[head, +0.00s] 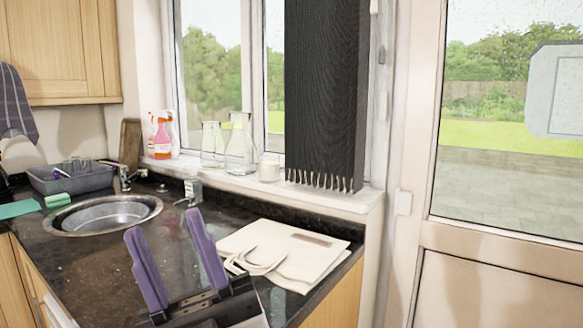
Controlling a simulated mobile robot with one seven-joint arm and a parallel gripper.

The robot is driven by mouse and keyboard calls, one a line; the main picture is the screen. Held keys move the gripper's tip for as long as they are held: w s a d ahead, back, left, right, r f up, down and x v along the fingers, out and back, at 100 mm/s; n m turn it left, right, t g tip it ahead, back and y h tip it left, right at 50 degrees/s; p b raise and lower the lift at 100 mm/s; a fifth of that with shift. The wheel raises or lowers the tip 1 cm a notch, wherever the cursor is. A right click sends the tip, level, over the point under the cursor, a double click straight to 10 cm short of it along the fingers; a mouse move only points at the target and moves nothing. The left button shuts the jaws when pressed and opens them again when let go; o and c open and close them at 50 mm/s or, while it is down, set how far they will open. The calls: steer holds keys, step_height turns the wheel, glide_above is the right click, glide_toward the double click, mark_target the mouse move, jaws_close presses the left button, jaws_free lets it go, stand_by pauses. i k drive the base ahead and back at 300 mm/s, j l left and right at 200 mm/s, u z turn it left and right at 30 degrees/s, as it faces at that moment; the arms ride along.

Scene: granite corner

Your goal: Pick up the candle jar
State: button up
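A small white candle jar (269,168) stands upright on the window sill, at the left edge of a dark hanging cloth and right of a clear glass bottle. My gripper (172,236) shows at the lower middle of the head view, in front of the granite counter. Its two purple fingers are spread apart with nothing between them. The gripper is well below and left of the jar in the picture, and apart from it.
Two clear glass bottles (240,145) and spray bottles (160,136) share the sill (225,181). The dark fringed cloth (326,95) hangs right of the jar. A tap (193,190), a round sink (104,213) and a pale cloth bag (285,250) are on the counter below.

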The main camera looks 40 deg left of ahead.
mark_target(268, 165)
steer(key=i+l, duration=0.3)
steer(key=i, duration=0.25)
steer(key=i+l, duration=0.25)
steer(key=i, duration=0.25)
steer(key=i+l+u, duration=0.35)
steer(key=i+l, duration=0.3)
steer(key=i, duration=0.15)
